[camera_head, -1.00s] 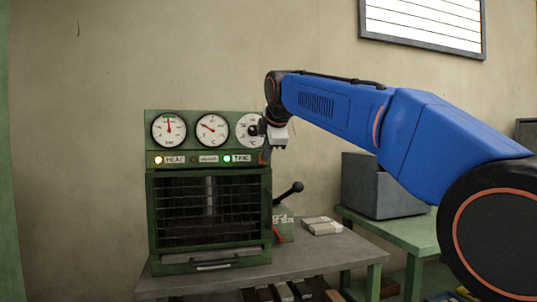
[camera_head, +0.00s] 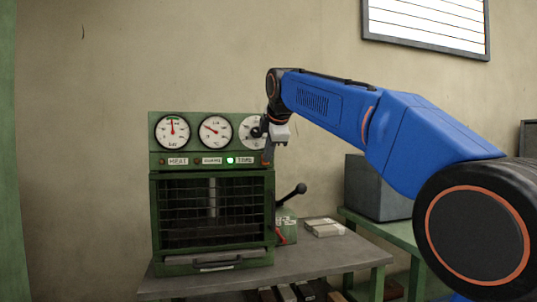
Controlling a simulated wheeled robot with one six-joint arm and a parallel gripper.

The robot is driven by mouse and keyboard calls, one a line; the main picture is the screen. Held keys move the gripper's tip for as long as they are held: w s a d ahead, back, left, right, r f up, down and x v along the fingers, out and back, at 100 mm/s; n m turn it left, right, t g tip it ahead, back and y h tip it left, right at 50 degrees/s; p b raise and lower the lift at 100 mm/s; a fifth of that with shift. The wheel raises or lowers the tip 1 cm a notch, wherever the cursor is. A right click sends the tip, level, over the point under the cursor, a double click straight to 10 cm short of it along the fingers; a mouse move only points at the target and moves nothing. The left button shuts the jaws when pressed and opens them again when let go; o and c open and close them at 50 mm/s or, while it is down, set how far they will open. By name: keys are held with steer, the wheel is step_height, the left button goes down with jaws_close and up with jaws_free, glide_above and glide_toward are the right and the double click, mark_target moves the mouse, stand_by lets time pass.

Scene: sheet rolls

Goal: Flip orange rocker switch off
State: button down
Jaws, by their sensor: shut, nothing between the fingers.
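The green press (camera_head: 163,222) stands on the grey table, with a panel of dials and lamps on top. My gripper (camera_head: 276,141) is shut and empty at the right end of this panel, in front of the edge of the right dial. A small orange-brown patch (camera_head: 266,160) shows at the panel's right edge, just below my gripper. I cannot tell whether it is the orange rocker switch, which I cannot otherwise make out. The HEAT lamp (camera_head: 164,161) is dark. The green lamp (camera_head: 230,160) by the right label is lit.
A black-knobbed lever (camera_head: 293,193) stands right of the press, near pale packs (camera_head: 324,228) on the grey table (camera_head: 310,263). A grey box (camera_head: 377,187) sits on a green table further right. The wall above the press is clear.

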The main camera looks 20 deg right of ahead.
steer(key=shift+w+r, duration=0.1)
steer(key=shift+r, duration=0.05)
steer(key=shift+r, duration=0.65)
